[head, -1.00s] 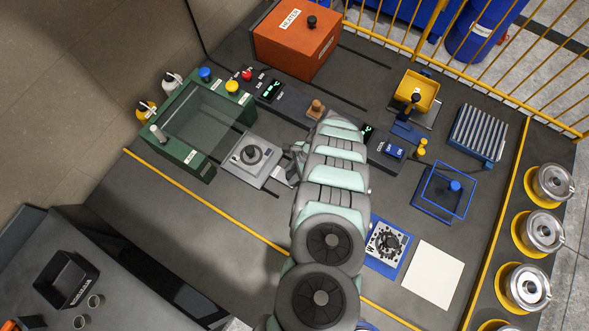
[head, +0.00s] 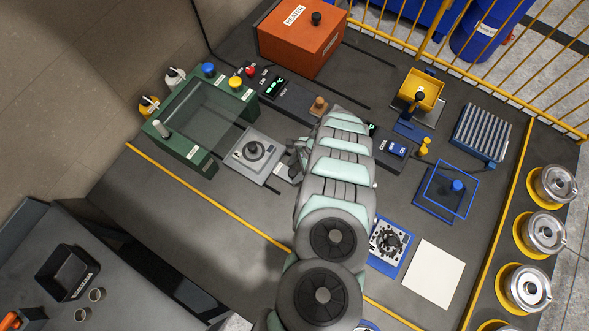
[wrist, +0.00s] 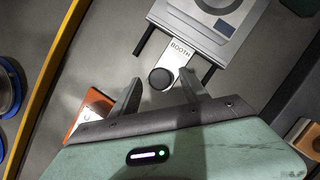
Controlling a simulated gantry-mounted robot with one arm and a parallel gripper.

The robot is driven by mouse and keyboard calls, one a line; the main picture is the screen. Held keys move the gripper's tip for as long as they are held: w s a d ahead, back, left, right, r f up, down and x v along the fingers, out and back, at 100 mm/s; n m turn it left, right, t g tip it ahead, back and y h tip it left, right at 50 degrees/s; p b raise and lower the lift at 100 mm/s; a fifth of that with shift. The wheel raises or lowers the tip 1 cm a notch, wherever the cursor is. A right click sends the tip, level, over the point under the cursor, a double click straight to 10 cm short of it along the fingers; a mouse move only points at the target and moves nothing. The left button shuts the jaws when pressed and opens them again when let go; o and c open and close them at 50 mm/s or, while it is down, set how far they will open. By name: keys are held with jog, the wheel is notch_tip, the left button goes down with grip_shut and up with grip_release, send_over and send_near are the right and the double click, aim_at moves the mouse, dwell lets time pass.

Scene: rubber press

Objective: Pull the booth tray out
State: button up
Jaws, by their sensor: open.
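The booth tray (head: 269,162) is a flat grey plate with a round dark piece on it, partly out of the right side of the green booth (head: 190,156). In the wrist view the tray (wrist: 229,43) has a pale tab marked "BOOTH" with a round black knob (wrist: 161,79) at its end. My gripper (wrist: 160,75) is open, and the knob shows between its two fingertips. I cannot tell whether either finger touches it. In the head view my arm hides the knob and most of the gripper.
An orange heater (head: 303,51) stands at the back. A control strip with a wooden-looking knob (head: 319,105) runs behind my arm. A blue-edged plate (head: 378,262) and a white sheet (head: 434,273) lie to the right. The bench front left of my arm is clear.

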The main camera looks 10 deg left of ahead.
jog(key=b+v, duration=0.1)
jog(key=v, duration=0.9)
jog(key=shift+a+f, duration=0.1)
dwell(0.4)
